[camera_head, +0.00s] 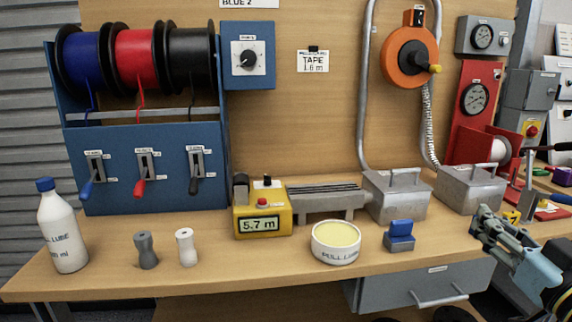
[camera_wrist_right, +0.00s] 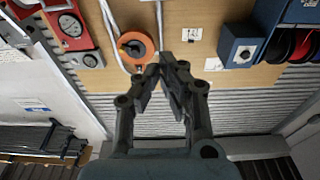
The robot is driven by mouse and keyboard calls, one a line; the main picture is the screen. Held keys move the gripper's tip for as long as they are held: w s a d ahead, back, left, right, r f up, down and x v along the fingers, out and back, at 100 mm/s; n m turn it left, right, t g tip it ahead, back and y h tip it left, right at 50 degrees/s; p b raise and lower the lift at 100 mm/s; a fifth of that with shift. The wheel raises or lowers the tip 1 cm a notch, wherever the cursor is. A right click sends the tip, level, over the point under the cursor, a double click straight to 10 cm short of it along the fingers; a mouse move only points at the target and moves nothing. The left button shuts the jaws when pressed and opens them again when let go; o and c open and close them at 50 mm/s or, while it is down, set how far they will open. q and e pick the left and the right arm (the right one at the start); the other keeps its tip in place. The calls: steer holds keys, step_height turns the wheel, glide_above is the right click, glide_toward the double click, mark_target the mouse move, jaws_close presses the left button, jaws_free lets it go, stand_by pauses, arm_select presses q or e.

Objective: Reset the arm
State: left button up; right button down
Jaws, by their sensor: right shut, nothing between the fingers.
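My right gripper (camera_head: 484,230) is at the right of the head view, by the front right of the bench. In the right wrist view (camera_wrist_right: 168,68) its two dark fingers meet at the tips. It is shut and holds nothing. It touches no object that I can see. My left gripper is in neither view.
The bench (camera_head: 200,278) carries a white lube bottle (camera_head: 62,228), two small spools, a yellow length meter (camera_head: 262,220), a lube tub (camera_head: 336,243) and a blue-grey block (camera_head: 399,237). Grey metal boxes (camera_head: 397,196) stand behind. A grey drawer (camera_head: 420,287) hangs below.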

steer(key=s+d+f+m+g+h, duration=0.1)
steer(key=s+f+g, duration=0.25)
steer(key=f, duration=0.85)
steer(key=s+d+f+g+h, duration=0.15)
steer(key=s+f, duration=0.35)
steer(key=f, duration=0.7)
steer(key=s+f+m+g+h, duration=0.1)
steer(key=s+f+g, duration=0.3)
steer(key=f, duration=0.8)
steer(key=s+a+f+g, duration=0.1)
steer(key=s+f+g, duration=0.2)
steer(key=s+f, duration=0.3)
steer(key=s+a+f+g, duration=0.2)
steer(key=s+f, duration=0.4)
steer(key=s, duration=1)
steer(key=s+a+f+n+g, duration=0.1)
steer(key=s+f+g, duration=0.3)
steer(key=s+f, duration=0.3)
steer(key=s, duration=0.5)
steer(key=shift+a, duration=0.15)
